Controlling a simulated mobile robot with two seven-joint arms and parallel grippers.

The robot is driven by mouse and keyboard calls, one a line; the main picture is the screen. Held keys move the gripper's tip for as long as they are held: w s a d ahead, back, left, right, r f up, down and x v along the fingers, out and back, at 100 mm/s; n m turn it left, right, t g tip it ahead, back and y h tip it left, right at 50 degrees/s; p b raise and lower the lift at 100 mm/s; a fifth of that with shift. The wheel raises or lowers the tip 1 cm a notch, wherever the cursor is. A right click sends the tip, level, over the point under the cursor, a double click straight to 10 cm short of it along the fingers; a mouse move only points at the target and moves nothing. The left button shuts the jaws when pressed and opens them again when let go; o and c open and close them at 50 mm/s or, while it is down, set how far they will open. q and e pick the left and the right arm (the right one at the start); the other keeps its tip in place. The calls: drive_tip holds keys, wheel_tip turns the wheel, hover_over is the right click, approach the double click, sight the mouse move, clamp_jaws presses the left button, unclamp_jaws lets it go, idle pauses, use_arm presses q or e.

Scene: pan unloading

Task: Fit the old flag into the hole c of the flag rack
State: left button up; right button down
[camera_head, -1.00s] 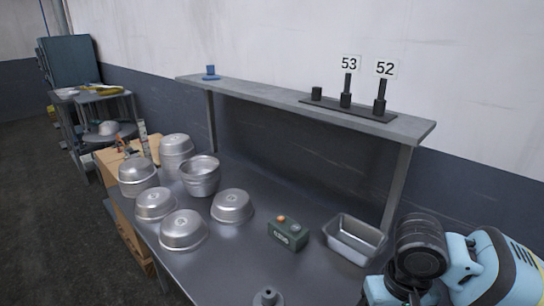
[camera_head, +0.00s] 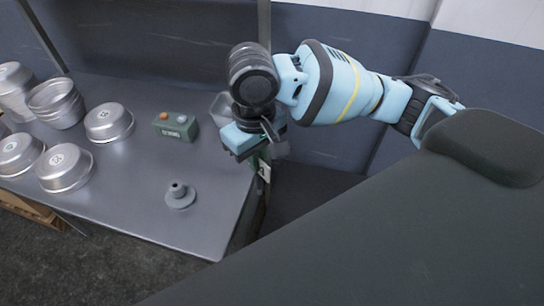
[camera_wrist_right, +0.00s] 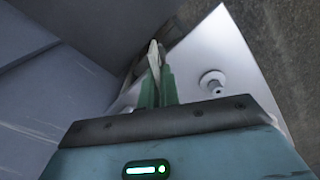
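My right gripper (camera_head: 258,150) points down at the right end of the steel table. Its green fingers are close together in the right wrist view (camera_wrist_right: 155,88), shut on a thin pale piece that I take for the old flag (camera_wrist_right: 153,54). In the head view the flag (camera_head: 264,171) shows as a small white plate below the fingers, its marking too small to read. A grey round stand (camera_head: 180,197) with a short post sits bare on the table; it also shows in the right wrist view (camera_wrist_right: 213,83). My left gripper is not in view.
The steel table (camera_head: 150,220) holds several upturned round pans (camera_head: 109,123) at the left and a green box with buttons (camera_head: 176,127). A rectangular pan (camera_head: 221,106) is partly hidden behind my right gripper.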

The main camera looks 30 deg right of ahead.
drive_tip(key=w+a+r+n, duration=0.2)
drive_tip(key=a+r+n, duration=0.3)
drive_tip(key=a, duration=0.5)
wheel_tip(320, 180, up, 2)
drive_tip(key=shift+w+a+n, duration=0.15)
drive_tip(key=shift+w+n, duration=0.15)
drive_tip(key=shift+w, duration=0.1)
drive_tip(key=shift+w+a+f+n, duration=2)
drive_tip(key=shift+a+f+n, duration=0.3)
drive_tip(key=shift+f, duration=0.2)
drive_tip(key=s+d+r+m, duration=0.6)
drive_tip(key=d+r+m, duration=0.2)
drive_tip(key=d+r, duration=0.1)
drive_tip(key=shift+r, duration=0.5)
drive_tip(key=w+a+m, duration=0.4)
drive_tip(key=w+a, duration=0.4)
drive_tip(key=a, duration=0.3)
drive_tip(key=shift+m, duration=0.3)
